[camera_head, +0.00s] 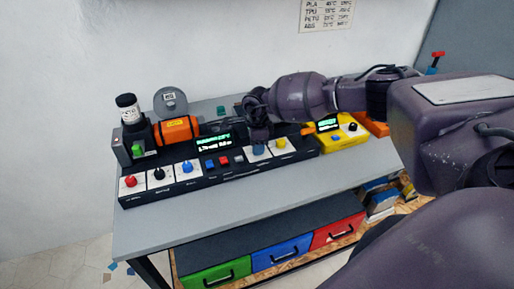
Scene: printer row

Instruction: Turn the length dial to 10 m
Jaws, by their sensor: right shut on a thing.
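A long black control panel (222,175) lies on the grey bench. It carries a red dial (130,182), a black dial (158,174), a blue dial (187,167), a grey-blue dial (258,150) and a yellow dial (281,143), each on a white plate. The labels are too small to read, so I cannot tell which is the length dial. My right gripper (258,139) points down at the grey-blue dial and is shut on it. The fingers and wrist hide part of this dial. A display (215,142) with green and white text stands behind the panel. My left gripper is out of view.
An orange spool (178,130) and a dark bottle with a white label (129,110) stand behind the panel at left. A yellow box with a screen (338,136) is to the right. The bench front (200,215) is clear. Green, blue and red drawers (282,253) sit below.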

